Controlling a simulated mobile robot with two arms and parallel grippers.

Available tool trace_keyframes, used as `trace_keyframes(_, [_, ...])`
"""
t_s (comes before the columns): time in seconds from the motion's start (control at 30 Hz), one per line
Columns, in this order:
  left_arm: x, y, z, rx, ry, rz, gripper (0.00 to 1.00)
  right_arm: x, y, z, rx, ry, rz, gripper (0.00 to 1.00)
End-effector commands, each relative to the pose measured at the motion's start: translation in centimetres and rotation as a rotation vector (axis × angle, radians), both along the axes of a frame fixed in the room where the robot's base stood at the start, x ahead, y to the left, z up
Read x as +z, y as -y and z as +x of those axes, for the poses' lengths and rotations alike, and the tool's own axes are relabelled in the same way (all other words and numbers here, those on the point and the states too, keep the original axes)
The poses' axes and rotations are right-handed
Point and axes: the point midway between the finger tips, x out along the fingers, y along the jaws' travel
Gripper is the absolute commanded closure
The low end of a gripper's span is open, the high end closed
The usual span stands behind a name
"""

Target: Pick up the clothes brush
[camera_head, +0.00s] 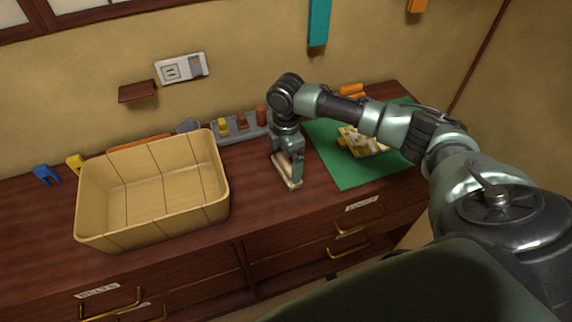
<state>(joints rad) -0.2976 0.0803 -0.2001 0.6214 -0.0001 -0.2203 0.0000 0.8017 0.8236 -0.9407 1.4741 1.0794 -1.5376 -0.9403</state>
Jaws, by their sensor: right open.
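A narrow pale tan piece (283,171), which looks like the clothes brush, lies on the dark wooden chest top, right of the yellow basket. My right gripper (291,174) points down at it, with the arm reaching in from the right. The jaws are open and right over or around the piece; I cannot tell whether they touch it. The gripper hides part of it. My left gripper is not in view.
The yellow basket (150,226) stands at left, empty. A grey rack (240,131) with several small items stands behind the gripper. A green mat (349,178) with a patterned yellow cloth (365,143) lies at right. Blue (46,175) and yellow (75,163) clips lie far left.

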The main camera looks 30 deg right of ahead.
Motion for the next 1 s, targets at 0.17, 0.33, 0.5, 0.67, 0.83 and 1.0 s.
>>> trace_keyframes(0.17, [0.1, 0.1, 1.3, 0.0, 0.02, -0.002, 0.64, -0.1, 0.0, 0.0, 0.001, 0.002, 0.0, 0.0])
trace_keyframes(0.33, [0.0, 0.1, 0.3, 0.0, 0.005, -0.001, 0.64, -0.1, 0.0, 0.0, 0.001, 0.001, 0.0, 0.36])
trace_keyframes(0.5, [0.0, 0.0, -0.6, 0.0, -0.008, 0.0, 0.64, 0.0, 0.0, 0.1, 0.001, 0.002, 0.001, 0.53])
trace_keyframes(0.67, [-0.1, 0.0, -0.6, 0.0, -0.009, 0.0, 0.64, 0.1, 0.0, 0.1, 0.0, 0.002, 0.001, 0.53])
trace_keyframes(0.83, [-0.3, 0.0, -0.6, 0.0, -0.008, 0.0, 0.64, 1.1, 0.0, 0.2, 0.001, 0.004, 0.001, 0.53])
trace_keyframes(1.0, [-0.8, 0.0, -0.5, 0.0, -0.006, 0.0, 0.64, 3.9, 0.0, 0.2, 0.001, 0.008, 0.001, 0.53])
